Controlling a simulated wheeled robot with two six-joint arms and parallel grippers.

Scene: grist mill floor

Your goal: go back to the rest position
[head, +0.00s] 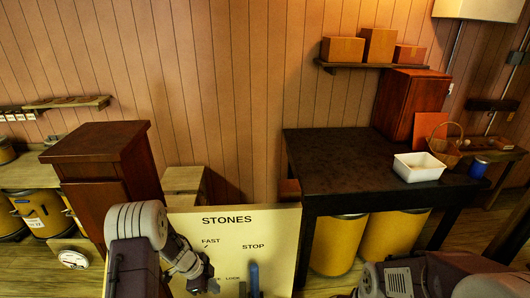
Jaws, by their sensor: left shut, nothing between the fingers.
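My left gripper (204,284) is shut and empty in front of the pale control panel (225,225) marked STONES, FAST, STOP and LOCK. It is left of a blue lever handle (254,279) at the panel's lower middle, with a gap between them. A second, smaller dark blue upright piece shows just left of the lever. My left arm covers the panel's left part, and the frame cuts off its lower part. My right arm shows at the bottom right edge, but its gripper is out of the picture.
A dark table (340,155) stands at right, bearing a white tub (419,167), a blue can (479,168) and a wooden cabinet (410,103). Yellow drums (338,245) stand under it. A brown cabinet (90,205) stands close behind my left arm. A shelf with boxes hangs above.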

